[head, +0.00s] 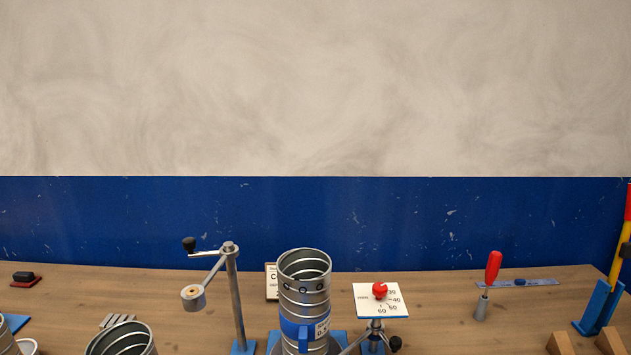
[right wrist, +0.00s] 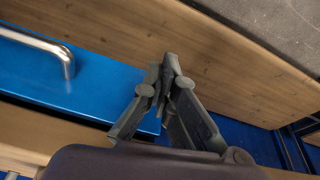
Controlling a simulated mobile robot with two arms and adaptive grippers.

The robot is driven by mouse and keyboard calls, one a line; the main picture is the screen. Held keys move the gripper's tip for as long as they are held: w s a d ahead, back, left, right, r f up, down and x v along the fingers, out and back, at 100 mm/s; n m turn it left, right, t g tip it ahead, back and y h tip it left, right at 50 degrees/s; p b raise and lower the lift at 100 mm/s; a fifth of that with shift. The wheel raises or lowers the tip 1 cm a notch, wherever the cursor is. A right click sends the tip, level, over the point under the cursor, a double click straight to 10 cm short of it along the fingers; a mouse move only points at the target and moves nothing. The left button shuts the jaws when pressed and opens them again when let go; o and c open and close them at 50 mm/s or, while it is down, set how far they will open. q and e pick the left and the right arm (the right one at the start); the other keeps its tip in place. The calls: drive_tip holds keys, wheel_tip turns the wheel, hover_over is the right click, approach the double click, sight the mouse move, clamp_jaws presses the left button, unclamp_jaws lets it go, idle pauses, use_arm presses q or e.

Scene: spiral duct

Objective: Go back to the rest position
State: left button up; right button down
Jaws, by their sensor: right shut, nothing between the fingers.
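My right gripper (right wrist: 170,75) shows in the right wrist view with its dark fingers together and nothing between them. It is beside the wooden bench edge (right wrist: 215,60) and over a blue drawer front (right wrist: 75,85) with a metal handle (right wrist: 40,45). Neither gripper shows in the head view. My left gripper is in no view. In the head view a spiral duct (head: 304,298) stands upright in a blue clamp on the wooden bench (head: 220,285).
A crank arm on a post (head: 236,290) stands left of the duct. A dial plate with a red knob (head: 380,298) and a red-handled tool (head: 492,270) stand to the right. More duct pieces (head: 120,340) are at the lower left. A blue holder (head: 597,305) is at the right edge.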

drive_tip(key=s+f+g+b, duration=0.1)
drive_tip(key=s+f, duration=0.2)
drive_tip(key=f, duration=0.7)
drive_tip(key=s+d+f, duration=0.1)
drive_tip(key=s+f, duration=0.2)
drive_tip(key=f, duration=0.7)
drive_tip(key=s+f+g+b, duration=0.1)
drive_tip(key=s+f, duration=0.3)
drive_tip(key=f, duration=0.6)
drive_tip(key=s+d+f, duration=0.2)
drive_tip(key=s+f, duration=0.5)
drive_tip(key=s, duration=0.2)
drive_tip(key=shift+s+b, duration=0.35)
drive_tip(key=shift+s, duration=0.05)
